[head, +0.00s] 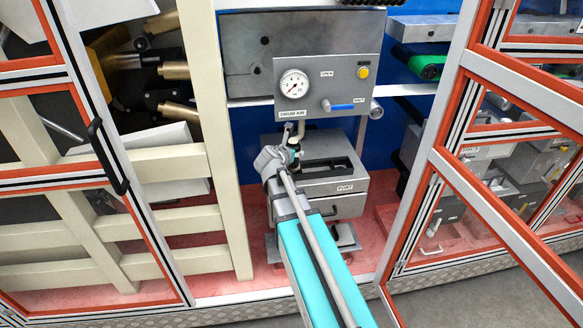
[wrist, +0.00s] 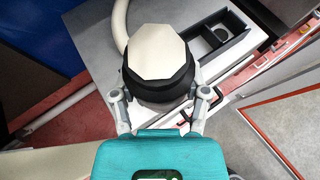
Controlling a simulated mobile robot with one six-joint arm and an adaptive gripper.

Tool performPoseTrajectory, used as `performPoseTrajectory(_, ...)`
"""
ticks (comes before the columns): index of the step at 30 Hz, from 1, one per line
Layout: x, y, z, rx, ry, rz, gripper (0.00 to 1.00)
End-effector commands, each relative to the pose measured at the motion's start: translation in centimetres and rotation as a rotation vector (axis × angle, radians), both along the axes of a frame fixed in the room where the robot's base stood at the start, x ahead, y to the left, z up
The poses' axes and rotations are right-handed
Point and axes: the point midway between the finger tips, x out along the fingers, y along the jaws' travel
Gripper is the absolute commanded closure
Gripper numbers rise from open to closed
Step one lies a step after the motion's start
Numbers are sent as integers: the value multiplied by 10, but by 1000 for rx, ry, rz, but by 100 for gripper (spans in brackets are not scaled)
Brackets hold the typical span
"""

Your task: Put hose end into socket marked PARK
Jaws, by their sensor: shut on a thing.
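My gripper (wrist: 160,95) is shut on the hose end (wrist: 157,62), a cream faceted piece with a black collar, one finger on each side. In the head view my gripper (head: 292,157) is in front of the panel, below the CHUCK AIR label, and mostly hides the hose end. I cannot make out a PARK marking.
The grey panel (head: 345,85) above carries a round gauge (head: 294,84), a blue lever (head: 342,107) and a yellow button (head: 363,72). A cream post (head: 215,140) stands left. Orange-edged door frames (head: 440,165) flank the opening. The red floor (head: 375,240) is partly clear.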

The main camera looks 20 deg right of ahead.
Motion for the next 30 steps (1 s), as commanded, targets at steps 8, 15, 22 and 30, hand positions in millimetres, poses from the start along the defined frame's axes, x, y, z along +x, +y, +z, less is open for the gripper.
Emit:
performPoseTrajectory(8,32,-11,-31,-1,0,1,96)
performPoseTrajectory(15,49,-18,-52,-1,0,0,96)
performPoseTrajectory(22,54,-21,-58,-1,0,-1,96)
performPoseTrajectory(30,54,-22,-57,-1,0,-2,96)
